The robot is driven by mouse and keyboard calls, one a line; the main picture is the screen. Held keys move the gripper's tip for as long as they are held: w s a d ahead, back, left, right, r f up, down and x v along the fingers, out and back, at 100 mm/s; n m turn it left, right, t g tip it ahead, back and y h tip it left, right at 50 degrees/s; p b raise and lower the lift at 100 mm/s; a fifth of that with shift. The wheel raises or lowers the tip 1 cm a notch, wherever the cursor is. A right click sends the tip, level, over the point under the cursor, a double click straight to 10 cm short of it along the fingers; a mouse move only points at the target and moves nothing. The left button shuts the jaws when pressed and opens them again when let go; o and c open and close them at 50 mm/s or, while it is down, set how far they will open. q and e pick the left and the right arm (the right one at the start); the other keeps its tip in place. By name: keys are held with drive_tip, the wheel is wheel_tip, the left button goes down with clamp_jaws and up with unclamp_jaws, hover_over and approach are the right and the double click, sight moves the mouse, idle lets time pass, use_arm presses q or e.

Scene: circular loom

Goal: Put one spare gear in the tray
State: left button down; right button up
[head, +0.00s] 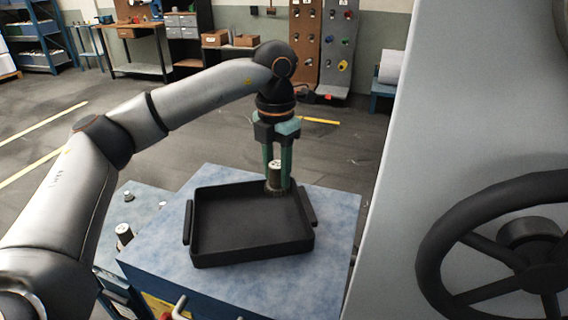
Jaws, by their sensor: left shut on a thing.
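A dark tray (240,257) with side handles lies on a blue cart top; its inside looks empty. My left gripper (277,178) points down at the tray's far right corner. It is shut on a spare gear (275,178), a dark upright piece with a pale top. The gear overlaps the far right corner of the tray in the picture; I cannot tell whether it touches the tray or hangs just above it. Another similar spare gear (124,233) stands on the lower surface at the left. My right gripper is out of view.
The blue cart top (165,253) is clear around the tray. Small parts (128,197) lie on the lower surface (148,192) at the left. A large grey machine panel (420,130) with a dark handwheel (440,240) closes off the right side. Benches stand far behind.

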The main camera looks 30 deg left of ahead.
sight(276, 165)
use_arm(q)
drive_tip(key=shift+s+f+b, duration=0.25)
drive_tip(key=shift+f+b, duration=0.2)
drive_tip(key=shift+f, duration=0.1)
wheel_tip(276, 165, down, 6)
drive_tip(key=b, duration=0.4)
drive_tip(key=shift+r, duration=0.2)
drive_tip(key=shift+w+f+b, duration=0.1)
drive_tip(key=shift+f+b, duration=0.25)
drive_tip(key=shift+f, duration=0.2)
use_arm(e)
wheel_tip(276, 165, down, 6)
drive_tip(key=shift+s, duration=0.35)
use_arm(q)
drive_tip(key=shift+f, duration=0.4)
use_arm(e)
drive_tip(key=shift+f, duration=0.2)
use_arm(q)
drive_tip(key=shift+c, duration=2)
unclamp_jaws()
wheel_tip(276, 165, up, 13)
drive_tip(key=shift+f+p, duration=0.2)
drive_tip(key=shift+p, duration=0.3)
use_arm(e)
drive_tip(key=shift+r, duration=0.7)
